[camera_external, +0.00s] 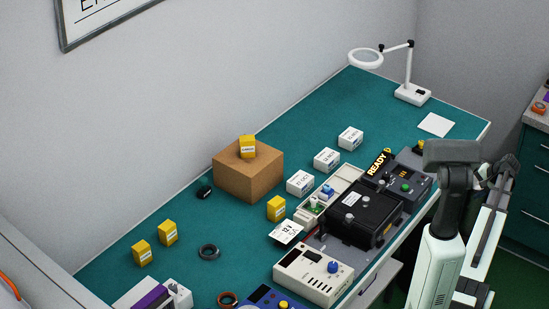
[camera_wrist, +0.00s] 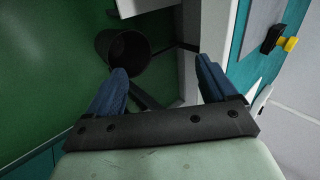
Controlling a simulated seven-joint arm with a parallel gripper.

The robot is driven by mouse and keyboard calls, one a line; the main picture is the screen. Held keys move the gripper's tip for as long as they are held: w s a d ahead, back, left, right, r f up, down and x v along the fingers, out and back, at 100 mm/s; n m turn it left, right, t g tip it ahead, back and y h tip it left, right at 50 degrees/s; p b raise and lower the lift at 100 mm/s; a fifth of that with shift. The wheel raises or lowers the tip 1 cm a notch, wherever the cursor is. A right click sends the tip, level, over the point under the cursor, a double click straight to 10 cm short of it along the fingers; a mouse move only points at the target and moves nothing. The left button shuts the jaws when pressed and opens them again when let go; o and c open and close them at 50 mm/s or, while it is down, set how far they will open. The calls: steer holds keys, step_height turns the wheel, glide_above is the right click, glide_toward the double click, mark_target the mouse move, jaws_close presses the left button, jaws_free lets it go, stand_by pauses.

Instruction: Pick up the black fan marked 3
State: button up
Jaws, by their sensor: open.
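I cannot make out a black fan marked 3 in either view. A small black object (camera_external: 205,192) lies on the teal bench left of the cardboard box; its marking is too small to read. A large black unit (camera_external: 362,212) with several silver knobs and a white label sits at the bench's front right. My gripper (camera_wrist: 162,80) shows in the wrist view with two blue fingers spread apart and nothing between them. It points down over the green floor beside the bench. In the external view my arm stands at the right, off the bench's front edge.
A cardboard box (camera_external: 246,180) carries a yellow box (camera_external: 247,147). Other yellow boxes (camera_external: 167,232) and several white boxes (camera_external: 326,160) stand around. A magnifier lamp (camera_external: 412,95) is at the back right. A dark bin (camera_wrist: 124,48) stands on the floor below my gripper.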

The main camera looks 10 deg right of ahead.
steer(key=w+a+r+n, duration=0.3)
steer(key=w+r+n, duration=0.1)
steer(key=w+a+r+n+g, duration=0.1)
steer(key=w+a+r+n, duration=0.3)
steer(key=shift+a+r, duration=0.2)
steer(key=shift+a, duration=0.1)
steer(key=w+a+r+n+g, duration=0.2)
steer(key=w+a+r+n, duration=0.3)
steer(key=a, duration=0.3)
steer(key=n+h, duration=0.2)
steer(key=n, duration=0.6)
glide_toward(389, 150)
steer(key=shift+g, duration=0.3)
steer(key=x, duration=0.2)
steer(key=w+x, duration=0.1)
steer(key=x, duration=0.2)
steer(key=shift+w+a+f, duration=0.1)
steer(key=shift+w+a, duration=0.05)
steer(key=shift+s+x, duration=0.15)
steer(key=shift+x, duration=1.2)
steer(key=shift+s+x, duration=0.15)
steer(key=shift+x, duration=1.2)
steer(key=c, duration=1.2)
